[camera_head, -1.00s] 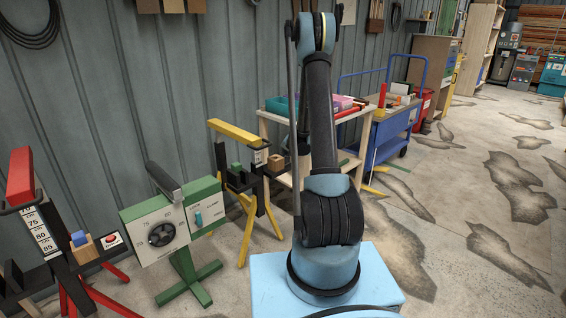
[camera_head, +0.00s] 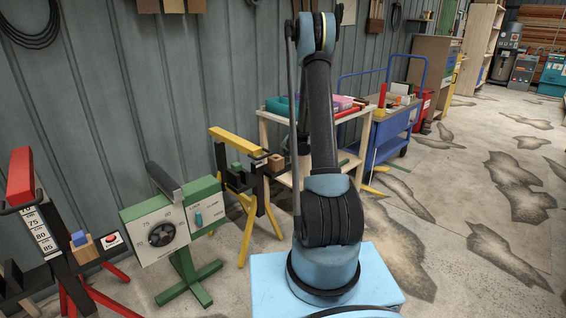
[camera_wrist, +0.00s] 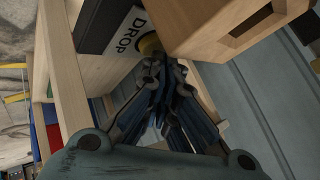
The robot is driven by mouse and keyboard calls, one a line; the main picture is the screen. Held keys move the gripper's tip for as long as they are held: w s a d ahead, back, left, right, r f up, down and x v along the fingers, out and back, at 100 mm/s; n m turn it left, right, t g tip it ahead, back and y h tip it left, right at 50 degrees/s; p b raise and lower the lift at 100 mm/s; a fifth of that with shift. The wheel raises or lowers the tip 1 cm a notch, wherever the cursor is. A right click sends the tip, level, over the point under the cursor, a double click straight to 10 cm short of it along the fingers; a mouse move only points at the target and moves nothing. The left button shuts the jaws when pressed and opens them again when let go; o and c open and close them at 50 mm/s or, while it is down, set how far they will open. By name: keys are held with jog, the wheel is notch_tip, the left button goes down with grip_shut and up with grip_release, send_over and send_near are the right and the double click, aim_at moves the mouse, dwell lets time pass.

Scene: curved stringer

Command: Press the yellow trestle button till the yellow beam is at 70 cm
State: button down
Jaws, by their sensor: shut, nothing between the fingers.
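The yellow trestle (camera_head: 249,205) stands by the wall, left of my arm in the head view. Its yellow beam (camera_head: 236,141) slopes across its top; its height scale cannot be read. In the wrist view a black box (camera_wrist: 112,22) marked DROP has a round yellow button (camera_wrist: 149,43) beside the lettering. My gripper (camera_wrist: 160,68) is shut and empty, its fingertips right at the button; they overlap its edge, and I cannot tell how far it is pressed. A wooden block (camera_wrist: 222,22) with a dark slot is close to the right of the button.
The green trestle (camera_head: 190,264) with a dial and the red trestle (camera_head: 22,178) stand to the left. A wooden shelf table (camera_head: 266,114) is just behind the yellow trestle, and a blue cart (camera_head: 392,130) is beyond. Cracked floor at right is clear.

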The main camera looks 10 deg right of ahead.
jog(key=shift+r, duration=0.15)
jog(key=shift+r, duration=2.9)
